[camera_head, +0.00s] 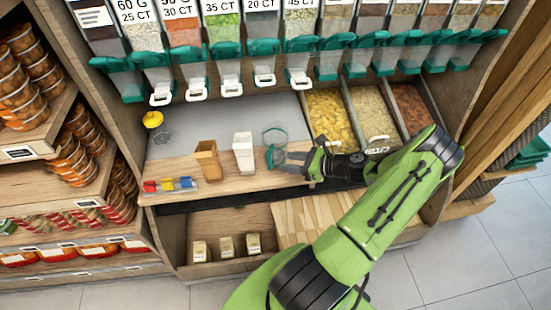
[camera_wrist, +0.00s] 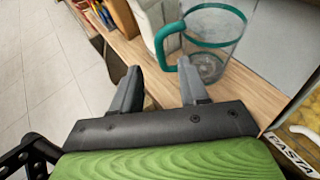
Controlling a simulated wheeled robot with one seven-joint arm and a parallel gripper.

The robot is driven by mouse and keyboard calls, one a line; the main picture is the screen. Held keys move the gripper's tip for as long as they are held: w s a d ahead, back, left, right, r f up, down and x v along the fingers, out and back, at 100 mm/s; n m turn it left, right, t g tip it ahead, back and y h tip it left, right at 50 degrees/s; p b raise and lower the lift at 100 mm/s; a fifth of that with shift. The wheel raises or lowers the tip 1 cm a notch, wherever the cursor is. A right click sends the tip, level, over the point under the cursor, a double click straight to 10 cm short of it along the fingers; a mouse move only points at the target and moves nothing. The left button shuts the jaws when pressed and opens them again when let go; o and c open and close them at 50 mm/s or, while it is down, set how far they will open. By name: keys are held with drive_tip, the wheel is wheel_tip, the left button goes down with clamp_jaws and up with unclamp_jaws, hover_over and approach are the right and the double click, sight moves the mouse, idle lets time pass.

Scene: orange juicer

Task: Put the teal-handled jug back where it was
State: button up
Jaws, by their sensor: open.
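The clear jug with a teal rim and teal handle (camera_head: 273,136) stands upright on the wooden counter ledge. In the wrist view the jug (camera_wrist: 214,62) is at the upper right, and its handle bulges left toward my fingers. My gripper (camera_head: 284,162) is open at the jug's near right side in the head view. In the wrist view my gripper (camera_wrist: 158,70) has its fingers apart, with the low end of the handle showing between the tips, nearer the right finger. I cannot tell whether they touch.
A white container (camera_head: 243,153) and a brown wooden one (camera_head: 207,160) stand left of the jug. Small coloured items (camera_head: 169,184) lie farther left. A yellow bin of pasta (camera_head: 328,117) is at the right. Dispensers with white handles (camera_head: 231,88) hang above.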

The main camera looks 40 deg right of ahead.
drive_tip(key=a+r+n+g+h, duration=0.1)
drive_tip(key=a+r+n+g, duration=0.8)
drive_tip(key=a+r+n, duration=0.7)
drive_tip(key=s+a+r+n+t+h, duration=0.2)
drive_tip(key=s+a+r+n+h, duration=0.2)
drive_tip(key=s+a+r+n, duration=0.7)
drive_tip(key=s+n, duration=0.1)
drive_tip(key=n, duration=0.3)
drive_tip(key=shift+s+a+r, duration=0.2)
drive_tip(key=shift+s+a, duration=0.05)
drive_tip(key=shift+s, duration=0.15)
drive_tip(key=shift+r+p, duration=0.95)
drive_tip(key=shift+p, duration=0.1)
